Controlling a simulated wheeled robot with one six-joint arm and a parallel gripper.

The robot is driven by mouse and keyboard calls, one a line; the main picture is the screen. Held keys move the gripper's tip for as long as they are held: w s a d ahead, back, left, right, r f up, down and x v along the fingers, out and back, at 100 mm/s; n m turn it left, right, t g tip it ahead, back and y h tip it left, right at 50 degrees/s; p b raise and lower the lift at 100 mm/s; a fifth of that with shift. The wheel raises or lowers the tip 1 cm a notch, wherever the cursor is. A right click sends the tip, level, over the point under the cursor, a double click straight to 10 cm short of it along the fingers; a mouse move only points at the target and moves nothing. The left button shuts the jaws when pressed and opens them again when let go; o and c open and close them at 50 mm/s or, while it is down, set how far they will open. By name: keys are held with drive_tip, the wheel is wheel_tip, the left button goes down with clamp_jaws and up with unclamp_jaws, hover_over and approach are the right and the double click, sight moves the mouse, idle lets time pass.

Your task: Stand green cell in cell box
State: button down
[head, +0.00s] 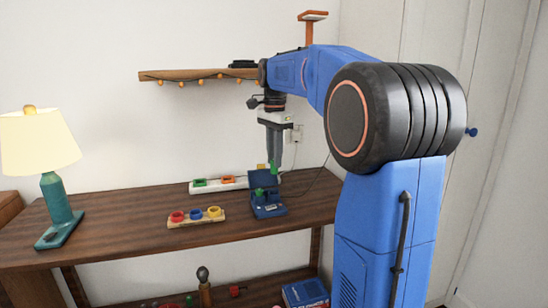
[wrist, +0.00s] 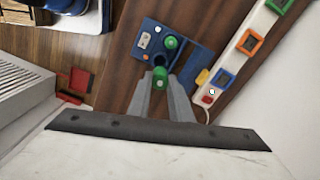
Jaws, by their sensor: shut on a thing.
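My gripper (wrist: 165,90) is shut on a green cell (wrist: 162,78), a short round cylinder seen end-on between the fingertips in the wrist view. In the head view, my gripper (head: 274,160) points down above the blue cell box (head: 268,210), with the held green cell (head: 274,168) at its tips. The cell box (wrist: 190,55) lies just beyond the fingertips in the wrist view. Another green piece (wrist: 170,42) is at the box; it also shows in the head view (head: 259,192). Whether the held cell touches the box I cannot tell.
A wooden holder (head: 197,222) with red, blue and yellow rings stands left of the box. A white strip (head: 215,186) with coloured square frames lies behind. A teal lamp (head: 55,205) stands far left. A wall ledge (head: 195,75) is above.

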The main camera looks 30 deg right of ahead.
sight(274, 173)
drive_tip(key=shift+a+f, duration=0.1)
drive_tip(key=shift+f, duration=2.8)
drive_tip(key=shift+f, duration=1.9)
drive_tip(key=c, duration=1.5)
unclamp_jaws()
wheel_tip(274, 173, up, 17)
drive_tip(key=shift+r, duration=0.2)
